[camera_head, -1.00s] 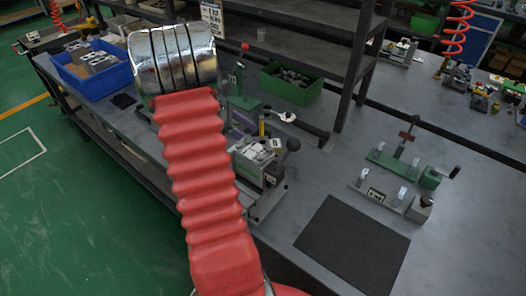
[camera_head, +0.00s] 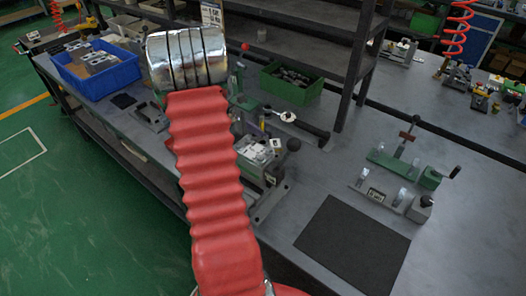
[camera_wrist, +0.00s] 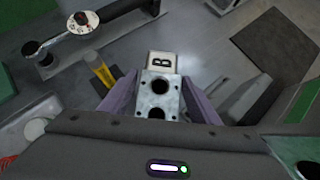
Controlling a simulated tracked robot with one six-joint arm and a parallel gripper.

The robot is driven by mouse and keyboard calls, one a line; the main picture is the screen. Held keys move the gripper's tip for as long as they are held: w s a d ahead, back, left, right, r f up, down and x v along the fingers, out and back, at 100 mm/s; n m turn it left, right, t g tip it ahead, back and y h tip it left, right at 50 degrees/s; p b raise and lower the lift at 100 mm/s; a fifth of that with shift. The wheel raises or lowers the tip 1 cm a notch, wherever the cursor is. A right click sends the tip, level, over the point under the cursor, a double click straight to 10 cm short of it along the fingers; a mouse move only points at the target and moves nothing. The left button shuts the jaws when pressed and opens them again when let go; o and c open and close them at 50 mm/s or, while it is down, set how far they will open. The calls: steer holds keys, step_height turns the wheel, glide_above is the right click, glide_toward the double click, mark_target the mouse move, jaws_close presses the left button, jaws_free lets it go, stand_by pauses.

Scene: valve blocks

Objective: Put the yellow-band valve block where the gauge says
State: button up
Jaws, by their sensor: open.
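A grey metal valve block (camera_wrist: 158,97) with two dark round holes stands between the purple fingers of my gripper (camera_wrist: 160,92) in the wrist view. The fingers are apart, one on each side of it; I cannot tell whether either touches it. No yellow band shows on this block. A white plate marked "B" (camera_wrist: 162,64) lies just beyond it and also shows in the head view (camera_head: 275,144). A round white dial with a red mark (camera_wrist: 82,20), perhaps the gauge, is at upper left; its reading is too small to tell. My red-sleeved arm hides much of the gripper in the head view.
A yellow upright piece (camera_wrist: 100,70) stands close to my left finger. A dark bar lies beyond it. In the head view, a dark mat (camera_head: 352,243) and a green fixture (camera_head: 405,168) are at right, a blue bin (camera_head: 97,70) at left, and a green bin (camera_head: 290,84) behind.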

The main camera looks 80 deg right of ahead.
steer(key=shift+c, duration=0.5)
jaws_close()
stand_by(0.5)
